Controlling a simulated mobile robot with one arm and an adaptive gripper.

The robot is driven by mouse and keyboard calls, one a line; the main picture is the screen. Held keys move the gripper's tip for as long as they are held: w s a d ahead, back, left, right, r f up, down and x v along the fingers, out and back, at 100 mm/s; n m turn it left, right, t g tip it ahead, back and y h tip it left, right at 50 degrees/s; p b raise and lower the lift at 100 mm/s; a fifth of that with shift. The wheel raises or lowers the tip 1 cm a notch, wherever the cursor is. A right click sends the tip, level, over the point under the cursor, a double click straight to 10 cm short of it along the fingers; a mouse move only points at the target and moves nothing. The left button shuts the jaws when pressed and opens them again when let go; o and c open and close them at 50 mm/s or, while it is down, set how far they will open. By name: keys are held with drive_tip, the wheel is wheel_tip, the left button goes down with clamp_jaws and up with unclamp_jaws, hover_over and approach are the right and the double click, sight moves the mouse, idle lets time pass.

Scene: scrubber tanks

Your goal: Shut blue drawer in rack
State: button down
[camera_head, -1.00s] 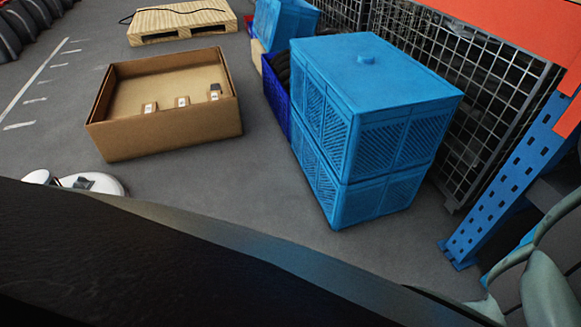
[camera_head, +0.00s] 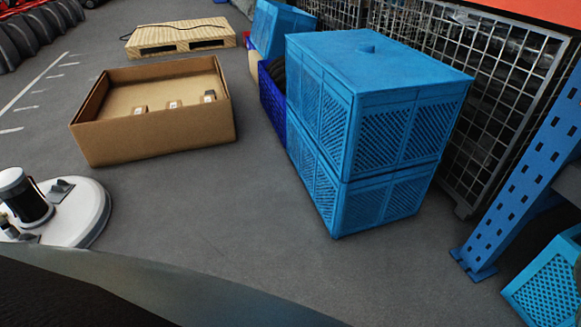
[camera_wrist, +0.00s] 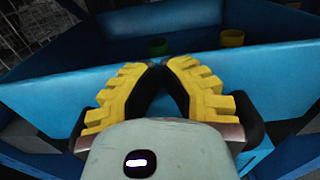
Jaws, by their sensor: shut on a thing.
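In the wrist view, a blue drawer (camera_wrist: 255,82) spans the picture, its front panel facing me and its top edge running across. My gripper (camera_wrist: 163,64) has yellow ridged fingers with the tips close together at that top edge. The fingers are shut on the drawer's front panel; the exact contact is hard to see. Behind the panel are a green round thing (camera_wrist: 157,47) and a yellow one (camera_wrist: 232,38). My gripper is not in the head view. Whether the drawer shows there is unclear.
In the head view, a blue rack post (camera_head: 515,175) stands at the right, with a blue lattice crate (camera_head: 548,285) below it. Stacked blue crates (camera_head: 395,120), a cardboard box (camera_head: 160,140) and a white round machine (camera_head: 85,215) stand on the floor. Bare floor lies between them.

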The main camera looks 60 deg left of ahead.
drive_tip(key=shift+w+f+b, duration=0.2)
drive_tip(key=shift+w+b, duration=0.15)
drive_tip(key=shift+w, duration=0.2)
